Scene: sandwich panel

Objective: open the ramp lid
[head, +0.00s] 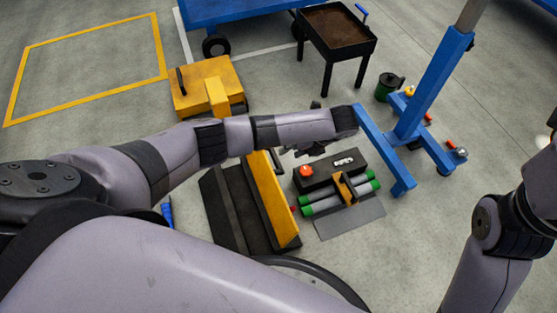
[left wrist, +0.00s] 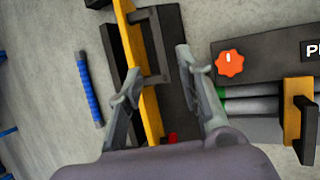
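A low black ramp-like unit (head: 228,205) with a long yellow panel (head: 272,200) stands on the floor in front of me; I take the panel to be the ramp lid. In the left wrist view the yellow panel (left wrist: 136,48) shows edge-on, with a black bracket-shaped handle (left wrist: 155,80) beside it. My left gripper (left wrist: 158,68) is open, its two fingers apart on either side of the handle and panel. I cannot tell whether they touch. In the head view the left gripper (head: 312,150) is partly hidden under my wrist. My right gripper is out of view.
A black control box with a red knob (head: 306,172) and grey-green rollers (head: 340,196) stand close on the right. A blue stand (head: 430,95) is beyond. A yellow box (head: 205,82) lies behind my left arm. A blue-handled tool (left wrist: 90,90) lies on the floor.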

